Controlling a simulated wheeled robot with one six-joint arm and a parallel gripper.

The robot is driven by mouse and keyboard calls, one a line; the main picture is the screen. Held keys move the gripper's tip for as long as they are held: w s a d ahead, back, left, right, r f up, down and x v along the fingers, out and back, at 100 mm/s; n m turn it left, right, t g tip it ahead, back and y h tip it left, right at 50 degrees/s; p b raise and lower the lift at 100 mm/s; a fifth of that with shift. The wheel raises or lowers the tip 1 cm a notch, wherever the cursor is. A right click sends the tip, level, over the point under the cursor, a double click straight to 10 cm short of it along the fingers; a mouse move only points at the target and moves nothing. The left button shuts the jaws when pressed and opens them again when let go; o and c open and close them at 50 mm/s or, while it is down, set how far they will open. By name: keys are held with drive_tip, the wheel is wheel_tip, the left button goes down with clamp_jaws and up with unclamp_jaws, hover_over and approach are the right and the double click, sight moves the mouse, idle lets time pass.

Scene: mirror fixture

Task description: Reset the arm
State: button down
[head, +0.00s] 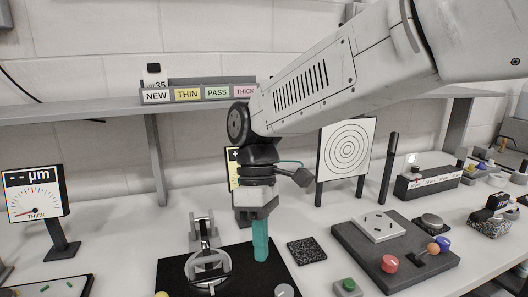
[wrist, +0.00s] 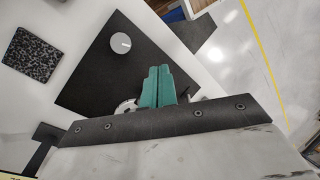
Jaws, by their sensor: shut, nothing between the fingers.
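My gripper (head: 260,240) points straight down above the black mat (head: 236,262) on the bench, with its green fingers together and nothing between them. In the wrist view the green fingers (wrist: 158,88) also show closed, over the black mat (wrist: 95,85). My arm reaches in from the upper right of the head view. A metal fixture with a ring (head: 205,265) stands on the mat just left of the gripper, apart from it in the head view. In the wrist view the gripper hides most of it.
A speckled dark block (head: 306,251) lies right of the mat. A grey plate (head: 375,262) carries a red knob (head: 390,264) and other knobs. A gauge display (head: 34,194) stands at left, a ring target (head: 347,149) behind. A shelf (head: 60,110) holds label bins. White bench shows between them.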

drive_tip(key=s+d+m+t, duration=0.2)
drive_tip(key=s+d+m, duration=0.2)
drive_tip(key=d, duration=0.5)
drive_tip(key=s+d+m+t, duration=0.2)
drive_tip(key=s+d+m, duration=0.3)
drive_tip(key=d, duration=0.4)
drive_tip(key=s+d+m+t, duration=0.1)
drive_tip(key=s+d+m, duration=0.3)
drive_tip(key=d, duration=0.5)
drive_tip(key=shift+s+m+t+y, duration=0.3)
drive_tip(key=shift+s+m+t, duration=0.1)
drive_tip(key=shift+m, duration=0.6)
drive_tip(key=shift+d+r, duration=0.1)
